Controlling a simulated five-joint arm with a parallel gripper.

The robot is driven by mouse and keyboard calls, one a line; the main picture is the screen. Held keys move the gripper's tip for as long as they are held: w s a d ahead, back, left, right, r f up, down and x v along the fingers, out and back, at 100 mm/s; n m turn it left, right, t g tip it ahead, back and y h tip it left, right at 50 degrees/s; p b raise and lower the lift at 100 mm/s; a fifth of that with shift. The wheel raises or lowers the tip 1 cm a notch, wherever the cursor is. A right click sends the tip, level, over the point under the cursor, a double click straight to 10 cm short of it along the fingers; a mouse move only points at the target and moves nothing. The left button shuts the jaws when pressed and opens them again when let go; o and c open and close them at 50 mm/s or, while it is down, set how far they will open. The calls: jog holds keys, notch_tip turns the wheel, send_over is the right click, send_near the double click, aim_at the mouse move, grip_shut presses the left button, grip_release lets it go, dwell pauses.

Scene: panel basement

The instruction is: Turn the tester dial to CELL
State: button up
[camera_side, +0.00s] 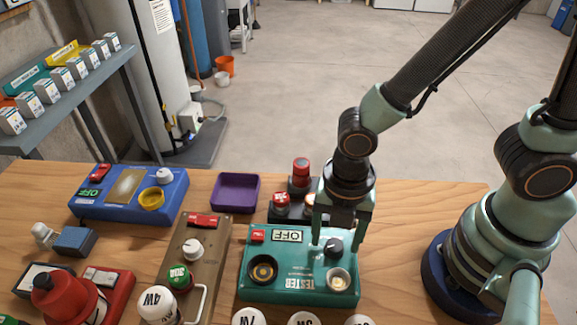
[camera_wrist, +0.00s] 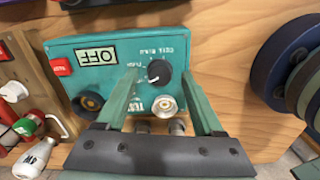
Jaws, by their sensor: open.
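The tester (camera_side: 300,288) is a teal box on the wooden table, and it also shows in the wrist view (camera_wrist: 108,52). Its black dial (camera_side: 333,246) sits on the top face and shows in the wrist view (camera_wrist: 159,72) with small lettering around it, too small to read surely. The tester's display window (camera_side: 288,236) reads OFF. My gripper (camera_side: 340,238) is open above the tester, its two teal fingers on either side of the dial. In the wrist view the fingertips (camera_wrist: 158,80) flank the dial with visible gaps, so it is not gripped.
The tester also has a black socket (camera_side: 262,269), a metal-rimmed socket (camera_side: 339,280) and a red switch (camera_side: 258,236). A brown panel (camera_side: 205,250) stands close left. A blue box (camera_side: 128,192) and purple tray (camera_side: 235,192) lie behind. White bulbs line the front edge.

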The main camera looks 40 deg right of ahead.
jog(key=shift+f, duration=0.4)
grip_shut()
